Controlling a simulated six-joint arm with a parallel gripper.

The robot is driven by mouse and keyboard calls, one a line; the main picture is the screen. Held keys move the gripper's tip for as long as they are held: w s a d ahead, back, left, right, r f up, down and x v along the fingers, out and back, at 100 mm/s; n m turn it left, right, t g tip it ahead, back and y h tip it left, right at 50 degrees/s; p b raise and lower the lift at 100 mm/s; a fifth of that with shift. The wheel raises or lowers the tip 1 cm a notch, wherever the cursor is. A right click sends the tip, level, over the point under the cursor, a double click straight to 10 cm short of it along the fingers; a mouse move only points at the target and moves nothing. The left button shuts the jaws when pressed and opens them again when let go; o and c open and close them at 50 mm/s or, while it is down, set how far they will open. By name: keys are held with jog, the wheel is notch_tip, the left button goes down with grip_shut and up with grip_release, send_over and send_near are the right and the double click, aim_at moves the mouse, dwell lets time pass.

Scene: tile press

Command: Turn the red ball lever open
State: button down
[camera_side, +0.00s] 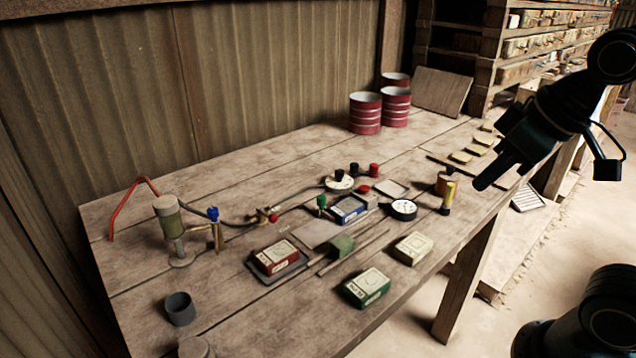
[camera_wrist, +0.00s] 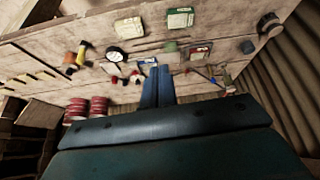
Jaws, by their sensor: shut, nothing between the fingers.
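The red ball lever (camera_side: 273,217) is a small red ball at a brass valve (camera_side: 262,214), mid-left on the wooden bench in the side view. A hose runs from the valve toward the pump at left and another toward the gauge at the back. The lever is too small to pick out surely in the wrist view. My gripper (camera_side: 482,185) is shut and empty, raised over the right end of the bench, well to the right of the lever. Its two fingers are together in the wrist view (camera_wrist: 156,70).
A pump (camera_side: 168,219) with a red handle and a grey cup (camera_side: 180,308) stand at left. A red box (camera_side: 276,257), a green box (camera_side: 367,287) and a dial gauge (camera_side: 403,209) lie mid-bench. Red tins (camera_side: 366,113) stand at the back. The front left is mostly clear.

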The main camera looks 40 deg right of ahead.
jog(key=w+a+r+n+g+y, duration=0.1)
jog(key=w+a+n, duration=0.2)
jog(key=w, duration=0.9)
jog(key=w+a+r+n+g+y, duration=0.1)
jog(key=w+a+n, duration=0.15)
jog(key=w, duration=0.95)
jog(key=w+a+f+n, duration=0.2)
jog(key=w+a+f, duration=0.1)
jog(key=w+f, duration=0.4)
jog(key=w+a+f+n+g+y, duration=0.1)
jog(key=w+a+f+n, duration=0.2)
jog(key=w+f, duration=0.4)
jog(key=w+a, duration=0.1)
jog(key=w, duration=0.2)
jog(key=shift+w+a+f, duration=0.2)
jog(key=shift+a+f, duration=0.05)
jog(key=shift+f, duration=0.1)
jog(key=x, duration=0.9)
jog(key=shift+a+f, duration=0.1)
jog(key=shift+f, duration=0.45)
jog(key=shift+s+d+f, duration=0.15)
jog(key=shift+s+d, duration=0.4)
jog(key=shift+d, duration=0.3)
jog(key=shift+s+d+f, duration=0.15)
jog(key=shift+s+d, duration=0.35)
jog(key=shift+d, duration=0.3)
